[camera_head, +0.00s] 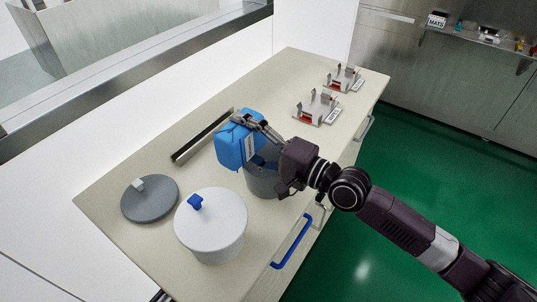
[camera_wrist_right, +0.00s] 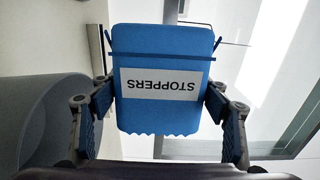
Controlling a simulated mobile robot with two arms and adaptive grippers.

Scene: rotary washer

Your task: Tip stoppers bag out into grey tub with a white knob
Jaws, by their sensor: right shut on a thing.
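The blue stoppers bag (camera_head: 232,151) is held in my right gripper (camera_head: 250,128), close to the rim of the grey tub (camera_head: 262,183). In the right wrist view, the bag (camera_wrist_right: 165,50) sits between the two fingers, its STOPPERS label upside down and its jagged edge toward the gripper. The grey tub is open and partly hidden by the bag and my gripper; its curved wall (camera_wrist_right: 45,115) seems to show at left in the wrist view. The grey lid with a white knob (camera_head: 150,203) lies flat on the counter. My left gripper is out of view.
A white tub with a blue-knobbed lid (camera_head: 211,228) stands in front of the grey tub. A dark strip (camera_head: 201,137) lies behind. Two small fixtures (camera_head: 316,107) (camera_head: 343,78) stand toward the far end. Blue handle (camera_head: 291,243) juts from the counter front.

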